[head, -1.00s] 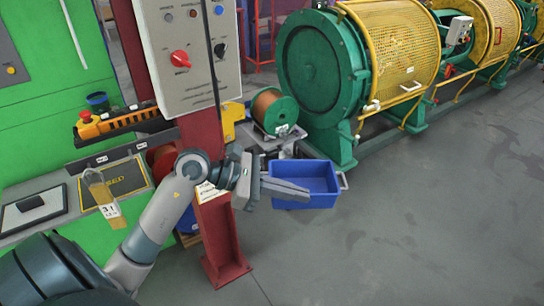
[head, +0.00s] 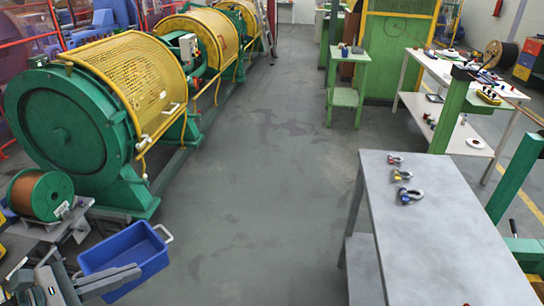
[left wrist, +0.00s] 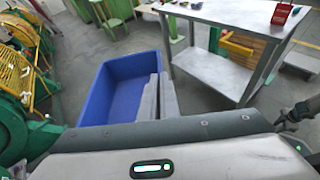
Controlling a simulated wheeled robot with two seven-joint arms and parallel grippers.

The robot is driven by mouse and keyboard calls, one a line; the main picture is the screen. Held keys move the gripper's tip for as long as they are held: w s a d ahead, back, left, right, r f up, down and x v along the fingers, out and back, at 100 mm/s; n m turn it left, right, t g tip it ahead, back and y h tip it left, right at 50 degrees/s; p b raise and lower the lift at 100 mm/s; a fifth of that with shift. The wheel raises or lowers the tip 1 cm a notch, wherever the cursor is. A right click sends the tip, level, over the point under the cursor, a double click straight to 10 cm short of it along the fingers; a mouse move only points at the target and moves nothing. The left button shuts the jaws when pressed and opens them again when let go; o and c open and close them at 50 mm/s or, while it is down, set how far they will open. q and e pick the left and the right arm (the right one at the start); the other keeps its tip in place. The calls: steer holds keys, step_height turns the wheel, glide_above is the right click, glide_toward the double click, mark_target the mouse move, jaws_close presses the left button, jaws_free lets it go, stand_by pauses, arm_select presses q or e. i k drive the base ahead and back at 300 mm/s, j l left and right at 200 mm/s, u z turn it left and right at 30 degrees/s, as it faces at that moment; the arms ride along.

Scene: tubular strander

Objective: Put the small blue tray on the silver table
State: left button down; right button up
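The small blue tray (head: 128,252) is at the lower left of the head view, empty, with a pale handle on its right end. It also shows in the left wrist view (left wrist: 115,90). My left gripper (head: 120,278) is at its near side; in the left wrist view its fingers (left wrist: 157,97) are close together at the tray's wall and look shut on it. The silver table (head: 440,230) stands to the right in the head view, apart from the tray. A dark part at the right of the left wrist view may be my right gripper (left wrist: 287,118); its fingers are unclear.
Green machines with yellow guards (head: 125,80) line the left. A copper spool (head: 40,193) sits beside the tray. Open grey floor (head: 250,210) lies between.

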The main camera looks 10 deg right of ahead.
mark_target(426, 246)
steer(key=z, duration=1.85)
steer(key=i+l, duration=0.4)
steer(key=l, duration=0.15)
